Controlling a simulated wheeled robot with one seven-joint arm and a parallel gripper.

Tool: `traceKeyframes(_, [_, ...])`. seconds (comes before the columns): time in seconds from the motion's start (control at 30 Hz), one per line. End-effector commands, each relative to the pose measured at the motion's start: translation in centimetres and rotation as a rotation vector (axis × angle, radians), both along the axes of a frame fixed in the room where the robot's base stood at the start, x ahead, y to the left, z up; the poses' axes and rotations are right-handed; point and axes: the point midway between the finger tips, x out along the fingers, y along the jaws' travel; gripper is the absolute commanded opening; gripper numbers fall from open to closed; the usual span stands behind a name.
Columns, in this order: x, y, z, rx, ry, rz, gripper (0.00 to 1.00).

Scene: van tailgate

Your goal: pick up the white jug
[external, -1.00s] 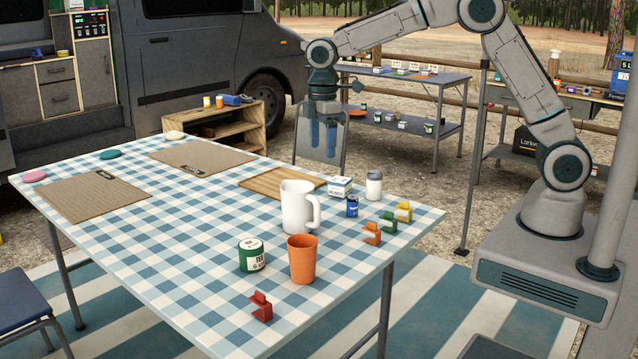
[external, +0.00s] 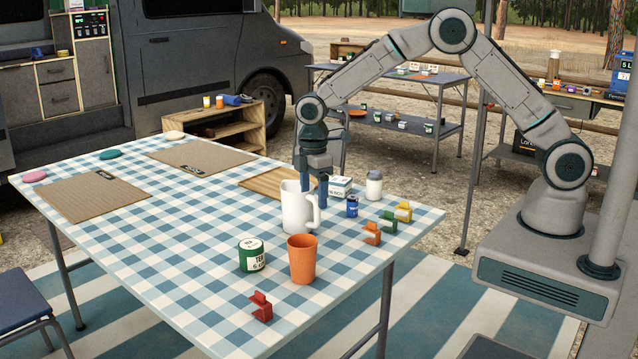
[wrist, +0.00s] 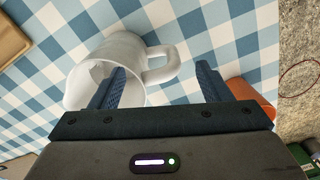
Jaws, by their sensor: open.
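The white jug (external: 296,212) stands upright on the checked tabletop, its handle facing right. In the wrist view the jug (wrist: 128,50) is at the upper left, with its handle pointing right. My gripper (external: 313,190) is open and low over the jug, pointing down. In the wrist view the gripper (wrist: 160,72) has its left finger overlapping the jug's body and its right finger beyond the handle, so the handle shows between them. Whether a finger touches the jug or reaches inside it, I cannot tell.
An orange cup (external: 302,262) and a green-labelled tin (external: 252,256) stand in front of the jug. A white box (external: 340,186), blue can (external: 352,206) and white-lidded jar (external: 374,186) are to its right. A wooden board (external: 262,181) lies behind.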

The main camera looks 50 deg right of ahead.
Motion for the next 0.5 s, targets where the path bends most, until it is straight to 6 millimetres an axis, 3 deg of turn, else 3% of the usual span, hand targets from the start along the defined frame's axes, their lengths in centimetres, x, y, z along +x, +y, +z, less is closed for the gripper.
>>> traceKeyframes(0.2, [-0.1,0.0,-2.8,-0.001,0.003,0.0,0.71])
traceKeyframes(0.47, [-0.1,0.0,-3.2,0.0,0.0,0.0,0.71])
traceKeyframes(0.5, [-0.1,0.0,-3.2,0.0,0.0,0.0,0.63])
